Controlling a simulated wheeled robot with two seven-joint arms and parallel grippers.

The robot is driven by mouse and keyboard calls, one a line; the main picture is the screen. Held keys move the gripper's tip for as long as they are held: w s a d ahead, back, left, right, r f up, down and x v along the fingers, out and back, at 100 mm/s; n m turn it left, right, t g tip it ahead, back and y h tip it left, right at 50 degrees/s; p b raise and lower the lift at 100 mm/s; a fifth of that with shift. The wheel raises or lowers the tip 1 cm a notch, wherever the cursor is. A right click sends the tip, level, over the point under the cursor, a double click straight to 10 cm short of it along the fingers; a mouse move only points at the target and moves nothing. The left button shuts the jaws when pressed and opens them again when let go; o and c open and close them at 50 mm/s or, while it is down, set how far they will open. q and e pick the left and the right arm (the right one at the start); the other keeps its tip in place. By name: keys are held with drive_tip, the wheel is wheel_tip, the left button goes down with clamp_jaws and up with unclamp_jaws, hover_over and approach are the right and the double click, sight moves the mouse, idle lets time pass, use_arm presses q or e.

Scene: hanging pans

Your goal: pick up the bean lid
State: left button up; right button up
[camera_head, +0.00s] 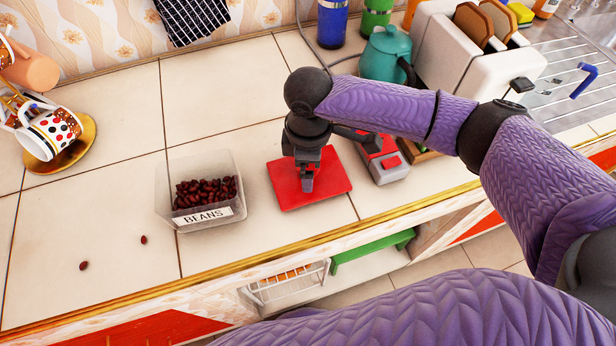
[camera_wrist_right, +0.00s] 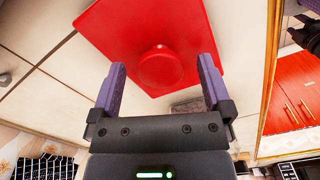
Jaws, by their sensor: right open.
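The bean lid (camera_head: 328,190) is a flat red square lying on the tiled counter, right of the bean box. In the right wrist view the lid (camera_wrist_right: 120,30) shows a round red knob (camera_wrist_right: 161,67) at its middle. My right gripper (camera_head: 306,184) points down over the lid. In the right wrist view its two fingers (camera_wrist_right: 162,80) are apart, one on each side of the knob, with no visible contact. The clear bean box (camera_head: 208,222), labelled BEANS, is open and holds dark red beans. My left gripper is not in view.
A small grey and red device (camera_head: 385,165) stands just right of the lid. A white toaster (camera_head: 480,80) and a teal kettle (camera_head: 386,52) stand behind my right arm. A cup rack (camera_head: 82,138) is at far left. Two loose beans (camera_head: 84,266) lie on clear counter.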

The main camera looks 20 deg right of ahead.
drive_tip(key=shift+c, duration=0.5)
drive_tip(key=c, duration=1.2)
